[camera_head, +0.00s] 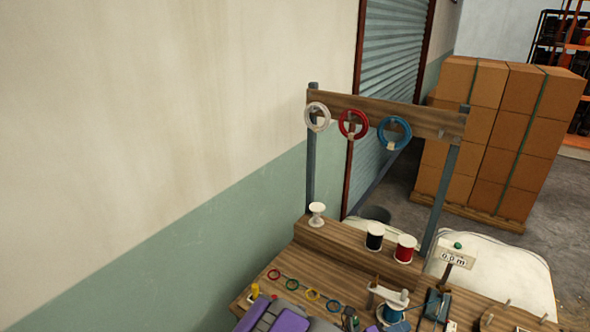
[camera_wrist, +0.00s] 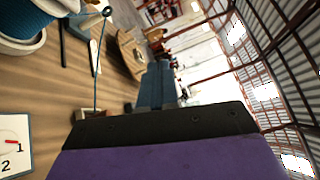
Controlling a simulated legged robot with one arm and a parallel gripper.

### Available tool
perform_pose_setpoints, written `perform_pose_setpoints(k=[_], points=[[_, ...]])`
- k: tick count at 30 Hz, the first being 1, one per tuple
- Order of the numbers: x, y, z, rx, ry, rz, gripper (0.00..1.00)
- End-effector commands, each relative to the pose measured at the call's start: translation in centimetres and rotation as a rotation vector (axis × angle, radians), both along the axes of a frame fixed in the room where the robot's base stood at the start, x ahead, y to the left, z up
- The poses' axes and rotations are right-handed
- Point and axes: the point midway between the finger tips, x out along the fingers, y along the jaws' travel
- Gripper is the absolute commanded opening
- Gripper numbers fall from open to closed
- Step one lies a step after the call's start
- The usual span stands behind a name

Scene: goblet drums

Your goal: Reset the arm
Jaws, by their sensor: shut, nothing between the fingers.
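My arm with its purple shell (camera_head: 272,318) shows at the bottom edge of the head view, low over the front of the wooden workbench (camera_head: 340,250). In the wrist view my gripper (camera_wrist: 165,125) appears as a broad black and purple part across the bottom. It is shut and nothing is held in it.
A rack bar (camera_head: 435,119) above the bench carries white, red and blue rings. A white spool (camera_head: 317,214), black spool (camera_head: 375,236) and red spool (camera_head: 405,248) stand on its shelf. A wall (camera_head: 150,130) is left; stacked boxes (camera_head: 500,130) stand behind right.

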Motion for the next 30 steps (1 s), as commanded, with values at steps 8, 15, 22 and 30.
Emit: perform_pose_setpoints(k=[8, 15, 22, 30], points=[[-5.1, -3.9, 8.5, 0.108, -0.480, -0.298, 0.00], [-11.1, -5.1, 12.8, 0.187, -0.869, -0.553, 0.00], [-16.5, -4.3, 14.9, 0.260, -1.223, -0.806, 0.00], [-21.9, -1.3, 15.7, 0.329, -1.589, -1.125, 0.00]])
